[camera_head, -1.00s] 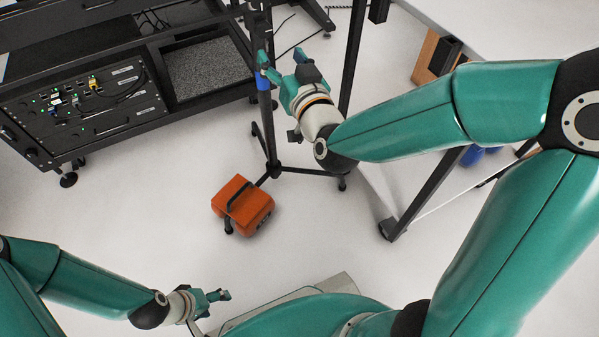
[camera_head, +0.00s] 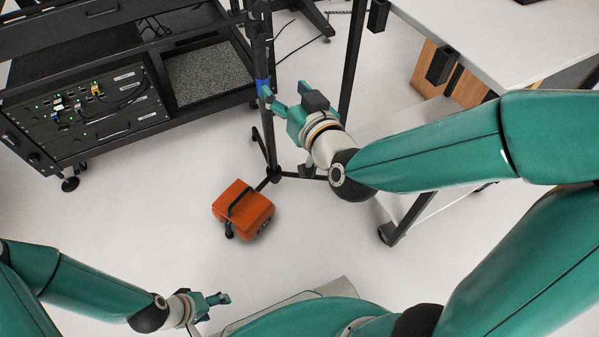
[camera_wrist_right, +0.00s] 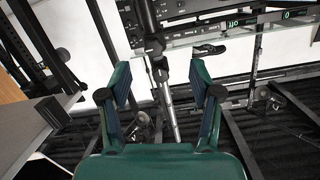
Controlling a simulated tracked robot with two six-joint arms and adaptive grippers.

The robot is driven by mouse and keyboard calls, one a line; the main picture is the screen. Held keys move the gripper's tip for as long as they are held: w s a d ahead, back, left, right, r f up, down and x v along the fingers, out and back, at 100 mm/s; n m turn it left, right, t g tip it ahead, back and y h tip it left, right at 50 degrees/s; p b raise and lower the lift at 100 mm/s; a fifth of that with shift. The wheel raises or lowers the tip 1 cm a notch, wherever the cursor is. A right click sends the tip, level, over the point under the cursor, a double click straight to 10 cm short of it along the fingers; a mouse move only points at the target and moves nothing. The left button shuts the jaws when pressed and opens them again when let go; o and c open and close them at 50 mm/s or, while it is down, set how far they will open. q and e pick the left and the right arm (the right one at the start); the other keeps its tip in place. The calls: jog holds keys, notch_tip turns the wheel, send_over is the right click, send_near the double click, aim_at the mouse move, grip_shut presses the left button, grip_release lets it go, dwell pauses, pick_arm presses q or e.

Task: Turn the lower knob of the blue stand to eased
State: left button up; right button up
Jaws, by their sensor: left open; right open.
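The blue stand (camera_head: 262,86) is a black tripod pole with a blue band, left of centre in the head view. In the right wrist view its pole (camera_wrist_right: 170,112) runs between my fingers in the picture, with dark knob-like fittings (camera_wrist_right: 155,46) on it. I cannot tell which is the lower knob or its setting. My right gripper (camera_head: 284,90) is open beside the pole at about the blue band's height in the picture; contact is unclear. It also shows in the right wrist view (camera_wrist_right: 160,73), fingers apart and empty. My left gripper (camera_head: 219,298) is open, low and far from the stand.
An orange case (camera_head: 243,210) lies on the floor by the tripod's feet. A black equipment rack (camera_head: 120,140) stands left, close behind the pole. A white-topped table (camera_head: 480,35) stands right. The floor between the case and my left gripper is clear.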

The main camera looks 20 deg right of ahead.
jog(key=s+a+f+g+y+p, duration=0.1)
jog(key=s+g+p, duration=0.6)
jog(key=p, duration=0.9)
jog(key=s+a+f+g+y+p, duration=0.2)
jog(key=s+g+p, duration=0.5)
jog(key=p, duration=0.9)
jog(key=shift+s+a+f+p, duration=0.35)
jog(key=shift+s+a+f, duration=0.4)
jog(key=shift+s+f, duration=0.3)
jog(key=shift+w+f, duration=0.1)
jog(key=s+p, duration=0.1)
jog(key=s+g+p, duration=0.1)
jog(key=s+r+p, duration=0.1)
jog(key=shift+s+a+r+g, duration=0.1)
jog(key=shift+s+a+g, duration=0.2)
jog(key=shift+a, duration=0.1)
